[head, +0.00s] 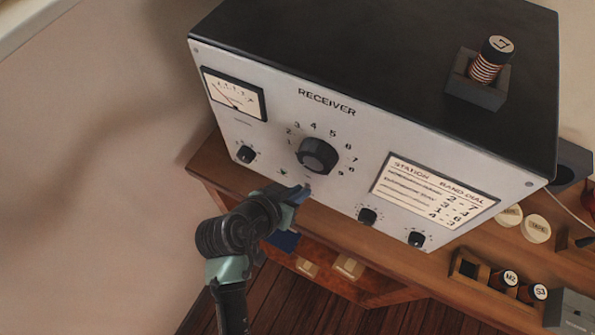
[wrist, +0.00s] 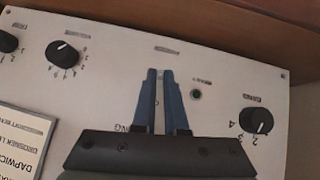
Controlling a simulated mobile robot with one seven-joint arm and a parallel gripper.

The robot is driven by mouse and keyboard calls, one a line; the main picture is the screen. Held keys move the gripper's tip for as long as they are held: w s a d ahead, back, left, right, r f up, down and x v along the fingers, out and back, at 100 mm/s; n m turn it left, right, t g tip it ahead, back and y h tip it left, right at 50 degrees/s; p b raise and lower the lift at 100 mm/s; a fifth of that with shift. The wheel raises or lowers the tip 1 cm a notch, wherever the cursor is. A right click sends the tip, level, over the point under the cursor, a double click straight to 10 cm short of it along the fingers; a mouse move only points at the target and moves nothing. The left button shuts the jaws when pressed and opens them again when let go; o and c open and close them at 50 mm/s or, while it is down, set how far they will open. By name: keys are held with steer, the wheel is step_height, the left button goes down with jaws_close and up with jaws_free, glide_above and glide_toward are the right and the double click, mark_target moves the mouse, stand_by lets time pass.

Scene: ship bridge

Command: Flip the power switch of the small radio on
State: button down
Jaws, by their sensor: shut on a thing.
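The radio is a pale-fronted receiver (head: 330,125) with a black top, standing on a wooden desk. Its panel fills most of the wrist view (wrist: 105,90), seen upside down. My gripper (head: 300,192) reaches its lower edge, below the large dial knob (head: 317,156). In the wrist view, my gripper (wrist: 161,75) has its two blue fingers close together, with a narrow gap. They are shut on a small part at the panel, most likely the power switch. The fingers hide it, and its position cannot be read. A small round socket (wrist: 195,94) sits beside the fingers.
Small knobs sit at the panel's lower left (head: 245,154) and lower right (head: 367,216). A station card (head: 434,190) is on the panel. A holder with a coil (head: 478,82) stands on top. Several small items lie on the desk (head: 400,258) at right.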

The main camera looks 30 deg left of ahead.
steer(key=shift+w+r+g+p, duration=0.15)
steer(key=shift+g+p, duration=0.35)
steer(key=shift+p, duration=0.3)
steer(key=c, duration=1)
jaws_free()
steer(key=shift+o, duration=0.2)
steer(key=b+v, duration=0.2)
steer(key=v, duration=1.1)
